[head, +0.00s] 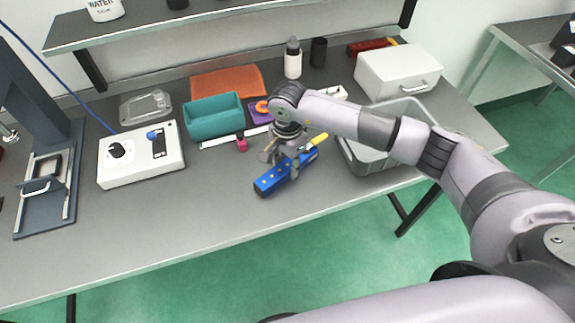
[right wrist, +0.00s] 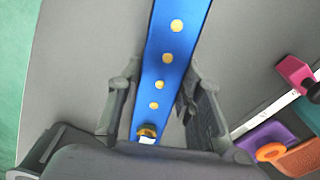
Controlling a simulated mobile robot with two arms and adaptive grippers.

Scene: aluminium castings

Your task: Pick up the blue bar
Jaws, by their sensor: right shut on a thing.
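The blue bar (head: 268,185) is long and narrow with a row of yellow dots along its top. It lies at an angle near the front middle of the workbench. My right gripper (head: 284,165) points down over the bar and is shut on it. In the right wrist view the bar (right wrist: 170,50) runs between the two fingers of the gripper (right wrist: 155,105). The fingers hide part of the bar's sides. I cannot tell whether the bar touches the bench or is slightly raised. My left gripper is out of view.
A grey bin (head: 352,157) stands right of the bar, with a yellow-handled tool (head: 319,139) between. Behind are a teal bin (head: 214,120) and a pink clamp (head: 241,143). A white switch box (head: 140,168) stands left. The bench front left of the bar is clear.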

